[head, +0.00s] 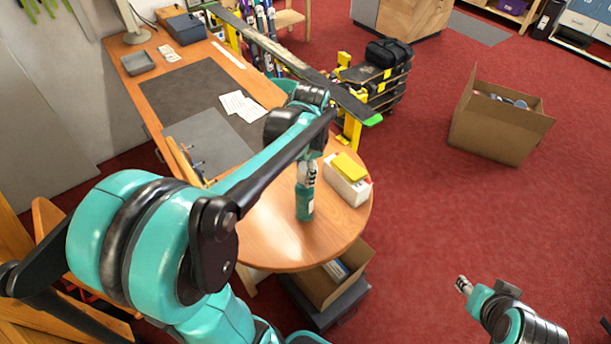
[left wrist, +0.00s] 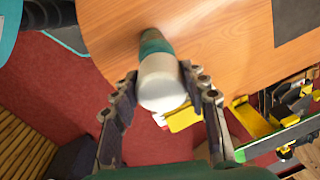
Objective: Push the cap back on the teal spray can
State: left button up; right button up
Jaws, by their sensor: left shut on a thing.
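The teal spray can (head: 304,204) stands upright on the rounded end of the wooden bench (head: 268,232). My left gripper (head: 308,174) is right above it, pointing down, and is shut on the pale grey cap (left wrist: 162,84). In the left wrist view the cap sits between the two fingers (left wrist: 160,92), and the teal body of the can (left wrist: 152,43) shows just beyond it. The cap is in line with the can's top; I cannot tell whether it is pressed fully on. My right gripper (head: 463,285) is away over the red floor, its jaws too small to read.
A white box with a yellow thing (head: 348,166) on it stands close right of the can. A grey board (head: 208,143) and papers (head: 240,105) lie further back. An open carton (head: 340,280) is below the bench edge. Another carton (head: 495,125) stands on the floor.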

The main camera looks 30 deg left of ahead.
pick_arm(q)
jog(key=w+d+r, duration=0.3)
jog(key=d+r, duration=0.4)
jog(key=d, duration=0.3)
jog(key=n+h+p, duration=0.1)
jog(key=n+p, duration=0.4)
jog(key=p, duration=0.9)
send_over(305, 166)
jog(key=shift+d+t, duration=0.3)
jog(key=shift+s+a+f+n+p, duration=0.15)
jog(key=shift+s+a+n+p, duration=0.1)
jog(key=shift+n+p, duration=0.15)
jog(key=shift+a+f, duration=0.1)
jog(key=shift+f, duration=0.15)
notch_tip(305, 166, down, 4)
jog(key=b, duration=0.3)
jog(key=shift+f+b, duration=0.6)
jog(key=shift+f, duration=0.1)
